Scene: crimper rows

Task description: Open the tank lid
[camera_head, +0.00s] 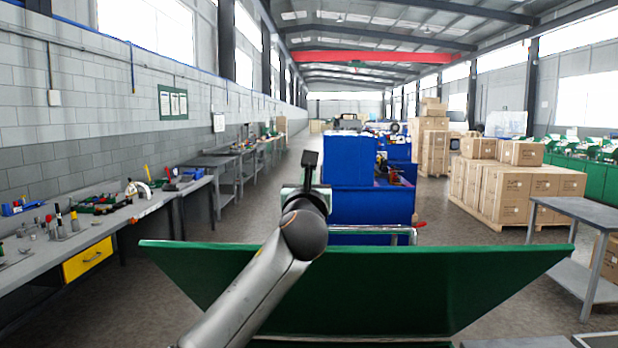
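A large green sheet-metal part with sloping sides (440,290) spans the lower middle, directly in front of me. Behind it stands a blue machine (372,208) with a raised blue box-like part (350,160), a silver bar and a red-tipped handle at its front. I cannot tell for sure which part is the tank lid. My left arm reaches up over the green part. My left gripper (310,160) is above its far edge, in front of the blue machine, with dark fingers pointing up. No held object shows, and the finger gap is not clear. My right gripper is not in view.
A workbench with tools and a yellow drawer (88,259) runs along the left wall. Cardboard boxes on pallets (515,192) stand at right. A grey metal table (580,210) is nearer at right. Floor is open on both sides of the blue machine.

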